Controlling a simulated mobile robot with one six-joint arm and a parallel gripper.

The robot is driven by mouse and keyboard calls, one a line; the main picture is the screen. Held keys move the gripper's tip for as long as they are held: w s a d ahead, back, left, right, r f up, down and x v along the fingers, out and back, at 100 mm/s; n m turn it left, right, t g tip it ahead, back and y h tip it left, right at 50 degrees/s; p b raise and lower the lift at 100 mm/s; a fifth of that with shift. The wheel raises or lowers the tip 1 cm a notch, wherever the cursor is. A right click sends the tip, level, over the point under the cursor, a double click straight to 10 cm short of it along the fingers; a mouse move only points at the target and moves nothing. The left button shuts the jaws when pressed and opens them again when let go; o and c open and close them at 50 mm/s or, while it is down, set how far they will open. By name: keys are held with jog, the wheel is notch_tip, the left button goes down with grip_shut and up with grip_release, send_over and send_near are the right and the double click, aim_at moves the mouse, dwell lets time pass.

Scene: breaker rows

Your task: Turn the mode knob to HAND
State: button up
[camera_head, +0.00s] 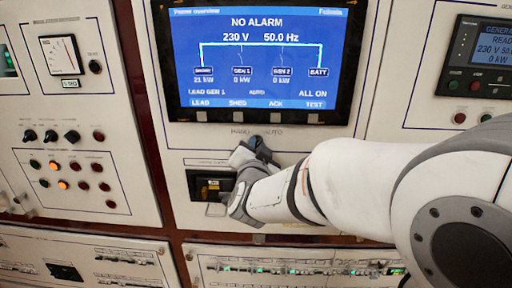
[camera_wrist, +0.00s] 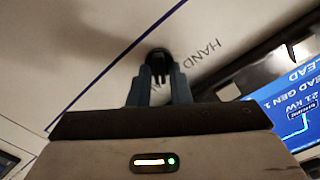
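The mode knob (camera_wrist: 158,55) is black and sits on the pale panel in the wrist view. The printed word HAND (camera_wrist: 209,50) is beside it on the right of that view. My gripper (camera_wrist: 159,78) has its two blue-grey fingers on either side of the knob, close against it, with the dark knob filling the gap between them. In the head view, my gripper (camera_head: 256,147) is at the panel just below the HAND (camera_head: 240,132) and AUTO (camera_head: 273,132) labels.
A blue display (camera_head: 262,60) reading NO ALARM is just above my gripper. A black recessed unit (camera_head: 208,186) is close to its left. A panel with small knobs and lamps (camera_head: 75,165) is farther left. Another panel with a screen (camera_head: 490,50) is at the right.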

grip_shut()
jog(key=shift+n, duration=0.3)
jog(key=shift+a+n+p, duration=0.2)
jog(key=shift+n+p, duration=1.05)
jog(key=shift+n, duration=5.35)
jog(key=shift+o, duration=1.8)
grip_release()
